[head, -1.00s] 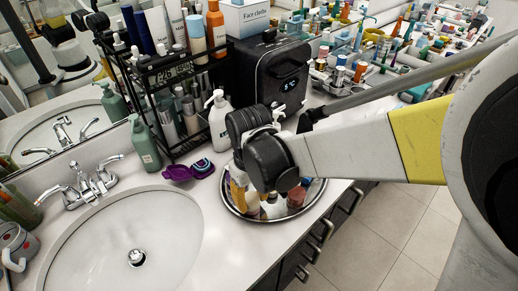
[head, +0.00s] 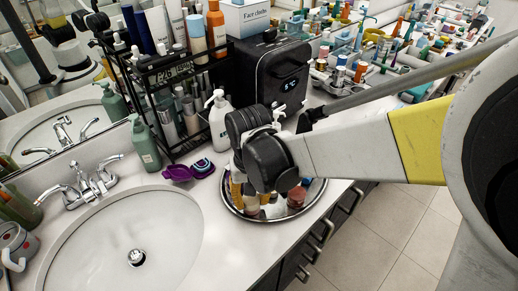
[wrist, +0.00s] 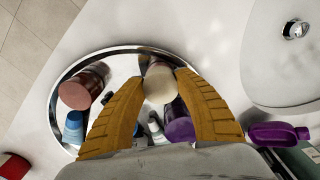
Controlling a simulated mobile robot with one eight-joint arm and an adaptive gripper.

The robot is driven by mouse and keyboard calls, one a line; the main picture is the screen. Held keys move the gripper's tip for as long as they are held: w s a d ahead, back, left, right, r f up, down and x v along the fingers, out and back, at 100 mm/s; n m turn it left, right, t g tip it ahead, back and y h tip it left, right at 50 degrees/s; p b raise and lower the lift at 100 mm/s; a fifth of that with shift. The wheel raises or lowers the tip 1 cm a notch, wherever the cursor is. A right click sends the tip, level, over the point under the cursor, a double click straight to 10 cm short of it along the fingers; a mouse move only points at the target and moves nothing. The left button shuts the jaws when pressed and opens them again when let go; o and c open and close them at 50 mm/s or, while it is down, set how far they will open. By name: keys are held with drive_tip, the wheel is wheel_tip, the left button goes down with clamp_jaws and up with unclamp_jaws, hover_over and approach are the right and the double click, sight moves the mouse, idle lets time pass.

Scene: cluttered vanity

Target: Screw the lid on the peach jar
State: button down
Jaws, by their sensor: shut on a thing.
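My gripper (wrist: 161,80) is shut on a round cream lid (wrist: 159,88) above the mirrored tray, with one yellow finger on each side.
The round tray (wrist: 55,92) also holds a brown jar (wrist: 82,88), a blue-capped bottle (wrist: 73,128) and a purple item (wrist: 178,125). The sink (head: 110,245) is left.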

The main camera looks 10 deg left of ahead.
sight(252, 200)
idle(0.3)
drive_tip(key=shift+m, duration=0.3)
drive_tip(key=c, duration=0.8)
unclamp_jaws()
drive_tip(key=shift+c, duration=0.2)
drive_tip(key=shift+o, duration=0.5)
drive_tip(key=o, duration=0.4)
wheel_tip(252, 200, up, 7)
drive_tip(key=p, duration=0.5)
